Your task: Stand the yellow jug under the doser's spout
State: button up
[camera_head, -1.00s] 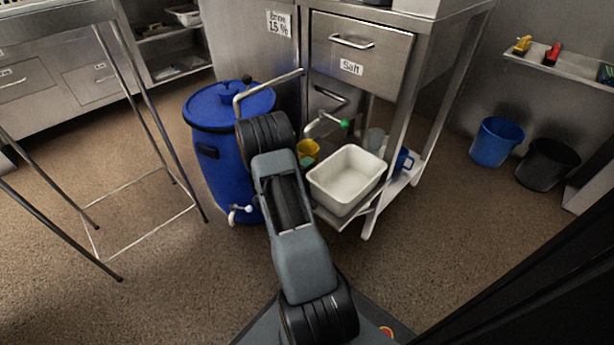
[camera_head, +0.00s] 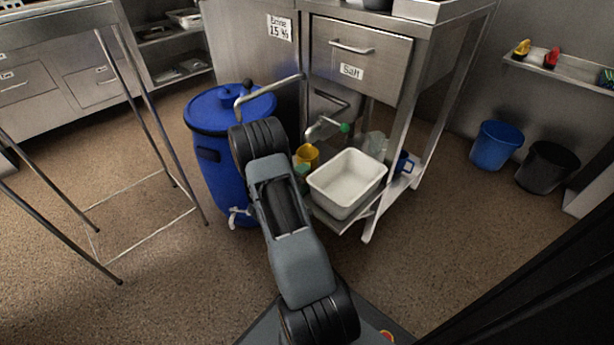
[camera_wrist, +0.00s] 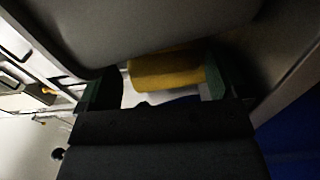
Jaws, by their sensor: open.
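The yellow jug (camera_head: 309,153) is on the low shelf under the steel cabinet, left of a white tub, partly hidden by my arm and gripper. The doser's spout (camera_head: 322,130), grey with a green knob, hangs above and slightly right of the jug. In the wrist view, my open gripper (camera_wrist: 163,84) has its dark green fingers spread apart. The yellow jug (camera_wrist: 168,70) shows beyond and between them, nearer the right finger. I cannot tell whether a finger touches it. In the head view my gripper is mostly hidden behind my arm.
The white tub (camera_head: 346,184) stands close right of the jug. A blue mug (camera_head: 403,163) stands further right on the shelf. A blue brine barrel (camera_head: 221,174) with a tap is close on the left. A bent steel handle (camera_head: 268,88) is above my arm.

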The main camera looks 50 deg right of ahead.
jog(key=a+p, duration=0.3)
jog(key=a, duration=0.7)
jog(key=w+a+r+t+y, duration=0.8)
jog(key=w+a+t+y, duration=0.2)
jog(key=w, duration=0.3)
jog(key=s+a+r+y, duration=0.2)
jog(key=a+r+y, duration=0.35)
jog(key=a, duration=0.35)
jog(key=s+a+r+g, duration=0.1)
jog(key=s+g, duration=0.1)
jog(key=s, duration=0.4)
jog(key=s+a+r+g+y, duration=0.1)
jog(key=s+a+r+g, duration=0.1)
jog(key=s, duration=0.4)
jog(key=s+a+r+g+y, duration=0.1)
jog(key=s+r+g, duration=0.1)
jog(key=s, duration=0.5)
jog(key=shift+a+g, duration=0.25)
jog(key=shift+g, duration=0.15)
jog(key=shift+y, duration=0.25)
